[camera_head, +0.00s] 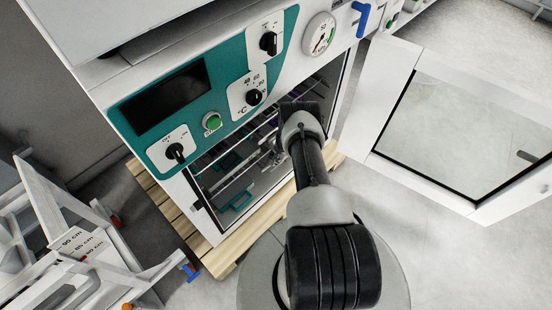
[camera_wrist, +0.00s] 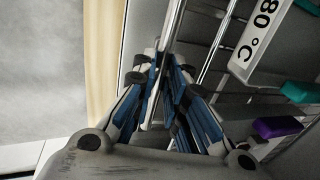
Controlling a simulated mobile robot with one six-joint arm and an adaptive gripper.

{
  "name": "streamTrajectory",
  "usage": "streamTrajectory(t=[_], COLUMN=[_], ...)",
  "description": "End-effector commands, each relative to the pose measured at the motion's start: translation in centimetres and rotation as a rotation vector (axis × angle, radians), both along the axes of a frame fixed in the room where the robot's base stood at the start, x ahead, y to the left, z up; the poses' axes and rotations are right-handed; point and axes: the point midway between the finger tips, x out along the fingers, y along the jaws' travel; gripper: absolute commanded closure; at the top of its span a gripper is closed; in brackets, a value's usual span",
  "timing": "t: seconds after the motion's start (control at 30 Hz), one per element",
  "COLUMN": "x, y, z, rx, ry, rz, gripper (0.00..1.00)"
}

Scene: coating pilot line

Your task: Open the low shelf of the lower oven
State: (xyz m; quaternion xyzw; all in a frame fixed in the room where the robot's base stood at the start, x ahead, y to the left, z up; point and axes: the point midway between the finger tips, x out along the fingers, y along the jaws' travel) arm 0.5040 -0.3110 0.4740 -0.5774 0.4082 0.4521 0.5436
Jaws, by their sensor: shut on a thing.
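The oven (camera_head: 215,232) has a teal control panel, and its front is open. Inside are wire shelves, with teal pieces low down. My gripper (camera_head: 272,152) is at the oven opening, partly hidden by my arm in the head view. In the wrist view my gripper (camera_wrist: 168,78) has its blue-padded fingers closed on a thin metal bar (camera_wrist: 175,30), which looks like the shelf's front rail. I cannot tell how far the shelf is drawn out. An "80 °C" label (camera_wrist: 262,32) is to the right of the fingers.
The oven door (camera_head: 362,100) with its window stands swung open on the right. The oven rests on a wooden pallet (camera_head: 228,258). A white stepped frame (camera_head: 75,235) stands at the left. Teal (camera_wrist: 300,92) and purple (camera_wrist: 278,127) pieces are beside my gripper.

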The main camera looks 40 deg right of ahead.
Motion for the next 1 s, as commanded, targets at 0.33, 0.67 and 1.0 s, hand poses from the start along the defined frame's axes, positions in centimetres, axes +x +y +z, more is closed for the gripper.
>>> streamTrajectory(t=[0.33, 0.67, 1.0], x=[0.0, -0.1, -2.8], y=[0.0, 0.0, -0.1], z=[0.0, 0.0, 0.3], rx=[0.000, 0.000, 0.003], ry=[0.000, 0.000, 0.004], rz=[0.000, -0.001, -0.003], gripper=[1.00, 1.00, 1.00])
